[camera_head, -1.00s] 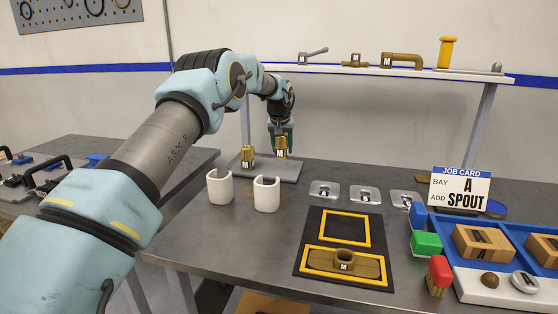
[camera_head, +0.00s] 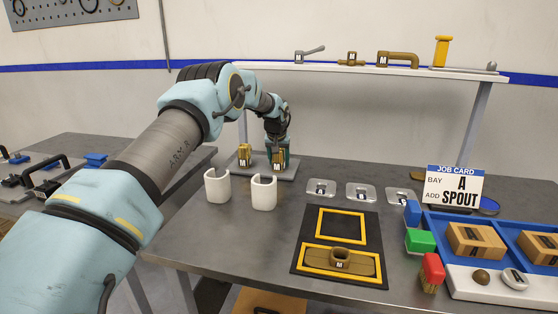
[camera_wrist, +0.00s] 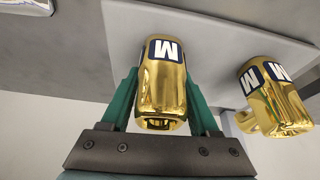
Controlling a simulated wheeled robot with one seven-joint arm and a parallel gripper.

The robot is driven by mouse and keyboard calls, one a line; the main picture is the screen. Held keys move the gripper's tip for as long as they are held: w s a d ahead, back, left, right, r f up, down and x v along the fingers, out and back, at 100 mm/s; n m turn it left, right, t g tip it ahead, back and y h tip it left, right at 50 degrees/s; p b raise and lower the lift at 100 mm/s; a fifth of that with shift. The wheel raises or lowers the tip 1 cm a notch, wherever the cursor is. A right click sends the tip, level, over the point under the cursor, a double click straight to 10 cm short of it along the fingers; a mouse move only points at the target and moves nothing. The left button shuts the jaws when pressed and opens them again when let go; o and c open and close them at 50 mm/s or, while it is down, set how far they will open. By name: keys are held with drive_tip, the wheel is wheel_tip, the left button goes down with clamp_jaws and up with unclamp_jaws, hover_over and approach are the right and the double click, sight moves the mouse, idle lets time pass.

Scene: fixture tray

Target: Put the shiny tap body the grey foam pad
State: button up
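The shiny gold tap body (camera_head: 277,160), marked M, is upright between my gripper's green fingers, over the grey foam pad (camera_head: 287,174) at the back left of the bench. In the wrist view the same tap body (camera_wrist: 162,85) fills the space between the fingertips, which meet both its sides. My gripper (camera_wrist: 162,90) is shut on it. Its base is at or just above the pad; I cannot tell which. A second shiny gold body (camera_head: 244,155), with a side stub in the wrist view (camera_wrist: 275,98), stands on the pad's left part.
Two white open-sided cups (camera_head: 217,187) (camera_head: 263,193) stand in front of the pad. Several clear trays (camera_head: 321,188), a job card (camera_head: 456,186) and a blue tray (camera_head: 428,217) are to the right. A shelf (camera_head: 370,69) spans the back.

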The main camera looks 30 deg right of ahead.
drive_tip(key=o, duration=0.4)
drive_tip(key=shift+c, duration=0.2)
drive_tip(key=b+v, duration=0.3)
drive_tip(key=v, duration=0.9)
drive_tip(key=shift+r, duration=0.15)
drive_tip(key=s+a+f+n+g+y, duration=0.1)
drive_tip(key=s+a+n, duration=0.15)
drive_tip(key=a, duration=1.35)
drive_tip(key=s+a+n+y, duration=0.1)
drive_tip(key=s+a, duration=0.2)
drive_tip(key=a, duration=1.3)
drive_tip(key=s+a+f+n+g, duration=0.1)
drive_tip(key=s+a+f+n, duration=0.2)
drive_tip(key=s+a, duration=1.5)
drive_tip(key=shift+s+f+y, duration=0.3)
drive_tip(key=shift+s+f, duration=0.3)
drive_tip(key=shift+f, duration=0.1)
